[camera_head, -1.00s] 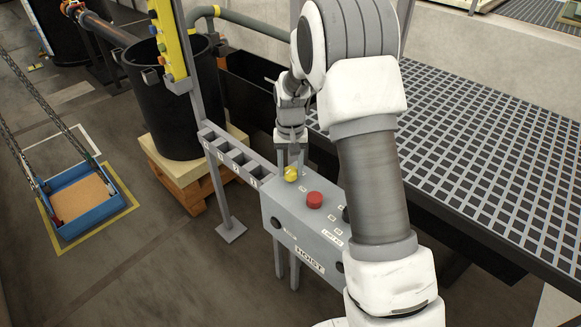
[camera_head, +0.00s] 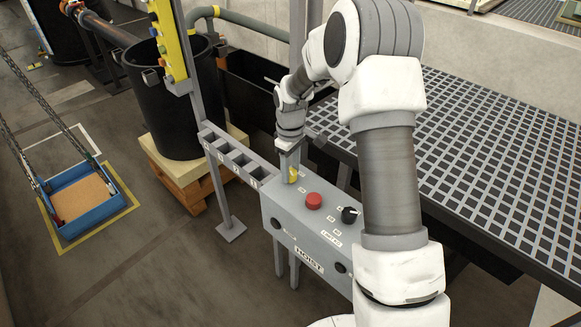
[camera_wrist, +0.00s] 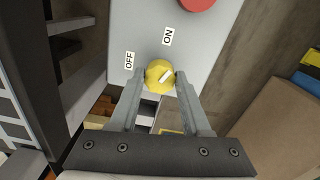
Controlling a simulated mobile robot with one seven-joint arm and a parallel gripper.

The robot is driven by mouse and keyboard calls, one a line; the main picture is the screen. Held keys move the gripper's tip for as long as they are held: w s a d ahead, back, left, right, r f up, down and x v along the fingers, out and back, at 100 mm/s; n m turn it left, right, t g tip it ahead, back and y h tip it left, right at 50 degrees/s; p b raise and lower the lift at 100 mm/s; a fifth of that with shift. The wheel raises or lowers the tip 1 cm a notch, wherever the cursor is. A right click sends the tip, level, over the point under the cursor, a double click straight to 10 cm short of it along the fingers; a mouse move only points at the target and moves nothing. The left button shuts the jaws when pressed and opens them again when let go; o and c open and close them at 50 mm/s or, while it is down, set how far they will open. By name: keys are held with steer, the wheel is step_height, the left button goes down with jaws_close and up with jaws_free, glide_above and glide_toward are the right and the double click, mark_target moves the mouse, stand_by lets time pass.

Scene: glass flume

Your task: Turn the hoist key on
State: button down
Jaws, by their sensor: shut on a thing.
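The hoist key is a yellow round knob (camera_wrist: 160,76) with a white pointer mark, set on the grey hoist box (camera_head: 306,232). In the wrist view the white mark points up and to the right, nearer the ON label (camera_wrist: 168,36) than the OFF label (camera_wrist: 129,60). My gripper (camera_wrist: 160,80) is shut on the knob, one finger on each side. In the head view my gripper (camera_head: 290,177) comes down from above onto the far-left end of the box, and the knob (camera_head: 294,174) is partly hidden behind the fingers.
A red button (camera_head: 313,201) and a black knob (camera_head: 350,215) stand on the same box. A row of grey slots (camera_head: 236,157) joins its left side. A grating platform (camera_head: 480,150) lies to the right. A blue tray (camera_head: 85,205) hangs on chains at left.

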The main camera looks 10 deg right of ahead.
mark_target(291, 171)
steer(key=n+p, duration=0.1)
steer(key=n, duration=0.4)
stand_by(0.5)
steer(key=shift+c, duration=1.9)
jaws_free()
steer(key=shift+r, duration=0.1)
step_height(291, 171, up, 17)
steer(key=p, duration=0.1)
steer(key=shift+r+p, duration=0.15)
steer(key=shift+p, duration=0.25)
